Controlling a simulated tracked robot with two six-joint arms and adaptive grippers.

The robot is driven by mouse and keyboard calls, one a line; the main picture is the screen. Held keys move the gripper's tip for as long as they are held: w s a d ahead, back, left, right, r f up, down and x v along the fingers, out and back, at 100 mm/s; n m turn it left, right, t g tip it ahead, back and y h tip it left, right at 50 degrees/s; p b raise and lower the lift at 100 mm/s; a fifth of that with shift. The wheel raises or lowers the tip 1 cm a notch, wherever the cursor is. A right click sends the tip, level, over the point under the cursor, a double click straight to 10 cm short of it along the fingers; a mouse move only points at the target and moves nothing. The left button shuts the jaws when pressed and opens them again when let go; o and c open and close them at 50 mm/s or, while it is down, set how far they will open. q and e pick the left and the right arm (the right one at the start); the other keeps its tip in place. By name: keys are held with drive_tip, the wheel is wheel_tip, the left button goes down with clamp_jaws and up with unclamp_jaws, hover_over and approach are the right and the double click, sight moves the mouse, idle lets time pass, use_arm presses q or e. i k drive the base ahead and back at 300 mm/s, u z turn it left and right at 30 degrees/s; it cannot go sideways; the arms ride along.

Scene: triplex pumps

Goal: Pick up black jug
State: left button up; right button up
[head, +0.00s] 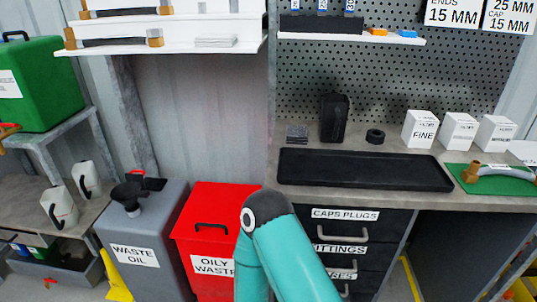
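The black jug (335,118) stands upright on the grey bench top against the perforated back panel, right of centre in the head view. It is behind the long black tray. Neither of my grippers shows in this view. Only teal links of one of my arms show at the bottom centre, in front of the red bin and the drawers. Nothing touches the jug.
The black tray (364,168) lies empty before the jug. A black ring (375,136) and a dark stack (297,132) flank it. White boxes (421,130) and a green mat (470,180) are right. A red bin (205,224) and waste-oil container (160,215) stand lower left.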

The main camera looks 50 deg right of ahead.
sight(335, 106)
drive_tip(key=u, duration=1.1)
drive_tip(key=i, duration=0.15)
drive_tip(key=z, duration=2.85)
drive_tip(key=k, duration=0.8)
drive_tip(key=z, duration=0.15)
drive_tip(key=i, duration=0.8)
drive_tip(key=z, duration=0.35)
